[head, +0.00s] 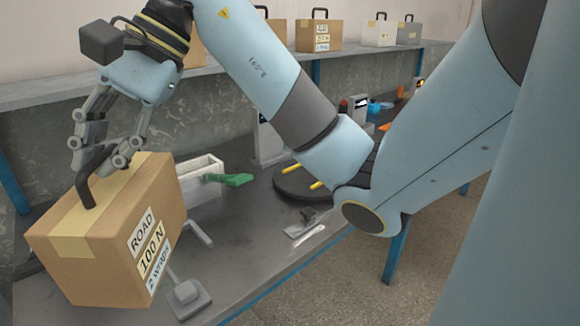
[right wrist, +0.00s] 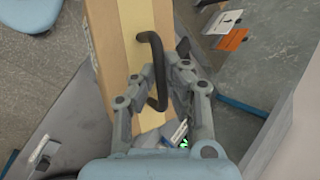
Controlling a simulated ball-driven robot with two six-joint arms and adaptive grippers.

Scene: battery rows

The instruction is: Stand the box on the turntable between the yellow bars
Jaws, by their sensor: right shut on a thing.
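A brown cardboard box (head: 105,232) with a black top handle and labels reading ROAD, 100 N and 2 wraps hangs at the left of the head view. My right gripper (head: 100,160) is shut on its black handle and holds it above the bench, slightly tilted. In the right wrist view the box (right wrist: 107,45) and its handle (right wrist: 161,60) lie between the fingers (right wrist: 160,85). The dark turntable (head: 292,183) is on the bench, partly hidden behind my arm. Yellow bars (head: 318,185) show on it. My left gripper is not in view.
The grey bench (head: 250,245) carries a white open bin (head: 203,172), a green tool (head: 228,179) and a small grey stand (head: 187,296). A shelf (head: 225,72) behind holds more handled boxes (head: 321,33).

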